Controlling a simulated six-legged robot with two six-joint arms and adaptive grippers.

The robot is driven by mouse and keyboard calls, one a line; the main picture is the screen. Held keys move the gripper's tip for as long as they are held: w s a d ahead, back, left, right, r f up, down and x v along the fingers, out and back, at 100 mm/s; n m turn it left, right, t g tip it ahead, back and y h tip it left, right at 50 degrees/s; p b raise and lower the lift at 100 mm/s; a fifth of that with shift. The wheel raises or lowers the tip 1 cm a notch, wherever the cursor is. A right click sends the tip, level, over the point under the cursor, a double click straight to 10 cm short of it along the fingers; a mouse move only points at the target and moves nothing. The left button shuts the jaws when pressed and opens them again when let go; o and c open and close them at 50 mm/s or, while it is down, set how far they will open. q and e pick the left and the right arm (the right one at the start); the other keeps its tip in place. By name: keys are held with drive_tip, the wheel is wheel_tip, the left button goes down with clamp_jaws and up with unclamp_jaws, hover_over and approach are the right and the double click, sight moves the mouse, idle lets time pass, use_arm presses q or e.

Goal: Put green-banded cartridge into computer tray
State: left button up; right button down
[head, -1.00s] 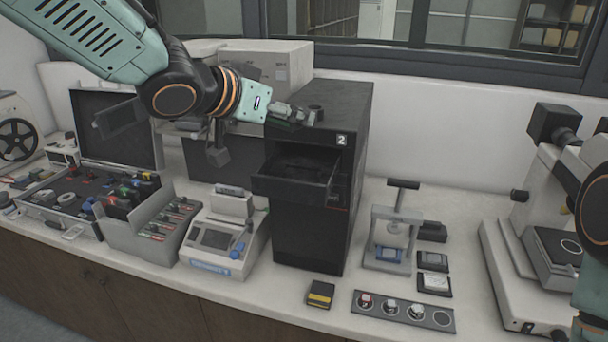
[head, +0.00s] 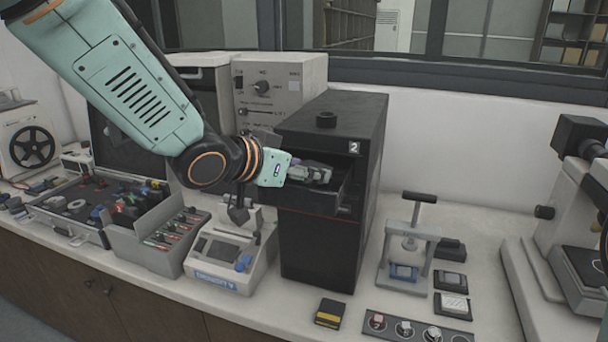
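The computer is a black tower (head: 325,245) marked 2. Its tray (head: 343,196) is pulled out at the upper front. My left gripper (head: 322,175) reaches in from the left and lies low over the tray, covering much of its inside. Its fingers are small and dark here, so I cannot tell whether they are open or shut, or whether they hold anything. I cannot make out a green-banded cartridge. A black cartridge with a yellow band (head: 329,313) lies on the bench in front of the tower. My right gripper is out of view.
A grey rack (head: 150,250) of coloured items and an open case stand at the left. A white device (head: 225,262) stands left of the tower. A small press (head: 408,245) and a strip of round samples (head: 418,328) are at the right, with a microscope beyond.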

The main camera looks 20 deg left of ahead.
use_arm(q)
drive_tip(key=shift+s+a, duration=0.2)
drive_tip(key=shift+a, duration=0.05)
drive_tip(key=shift+w+d+f, duration=0.15)
drive_tip(key=shift+d+f, duration=0.15)
drive_tip(key=shift+f, duration=0.05)
drive_tip(key=shift+a+f, duration=0.2)
drive_tip(key=shift+f, duration=0.15)
drive_tip(key=o, duration=1.2)
drive_tip(key=shift+f, duration=0.1)
drive_tip(key=shift+f, duration=0.1)
